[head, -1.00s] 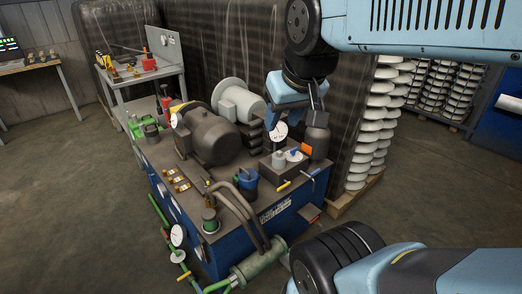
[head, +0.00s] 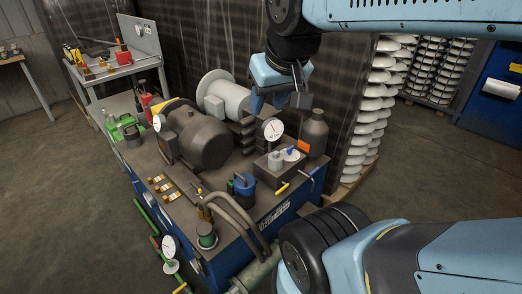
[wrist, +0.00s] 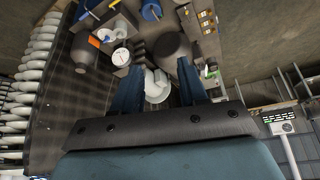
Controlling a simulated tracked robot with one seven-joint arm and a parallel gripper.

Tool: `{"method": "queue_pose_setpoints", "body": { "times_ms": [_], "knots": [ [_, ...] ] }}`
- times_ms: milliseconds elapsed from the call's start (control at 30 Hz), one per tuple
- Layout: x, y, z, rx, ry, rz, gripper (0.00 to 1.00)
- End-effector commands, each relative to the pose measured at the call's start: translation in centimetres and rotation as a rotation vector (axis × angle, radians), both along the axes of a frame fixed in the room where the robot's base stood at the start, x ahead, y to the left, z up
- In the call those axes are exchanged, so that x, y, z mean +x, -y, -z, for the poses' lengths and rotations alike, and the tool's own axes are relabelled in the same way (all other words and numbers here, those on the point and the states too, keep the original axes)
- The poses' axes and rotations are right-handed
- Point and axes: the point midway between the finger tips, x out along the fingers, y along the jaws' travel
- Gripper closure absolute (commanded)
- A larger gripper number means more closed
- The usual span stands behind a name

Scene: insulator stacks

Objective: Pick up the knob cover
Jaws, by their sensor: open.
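No part is clearly marked as the knob cover, so I cannot tell which it is. A dark block (head: 287,166) on the machine's top carries a small grey cylinder (head: 274,160) and a white disc (head: 291,154) with a blue piece on it. An orange piece (head: 303,146) sits at the block's back edge. My gripper (head: 279,100) is open and empty above the machine, behind and above the block. In the wrist view its two blue fingers (wrist: 158,75) are spread apart.
Crowding the machine's top are a dark motor (head: 204,138), a white gauge (head: 272,130), a dark bottle (head: 314,135), a blue cylinder (head: 244,186) and curved hoses (head: 232,219). White insulator stacks (head: 380,90) stand behind right.

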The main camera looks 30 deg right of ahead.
Motion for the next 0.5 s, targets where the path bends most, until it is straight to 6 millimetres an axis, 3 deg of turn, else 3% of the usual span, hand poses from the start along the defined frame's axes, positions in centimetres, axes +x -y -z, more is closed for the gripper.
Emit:
{"method": "queue_pose_setpoints", "body": {
  "times_ms": [267, 500],
  "knots": [
    [0.0, 0.0, 0.0, 0.000, 0.000, 0.000, 0.57],
    [1.2, 0.2, 0.1, 0.022, -0.028, 0.036, 0.34]
  ]
}}
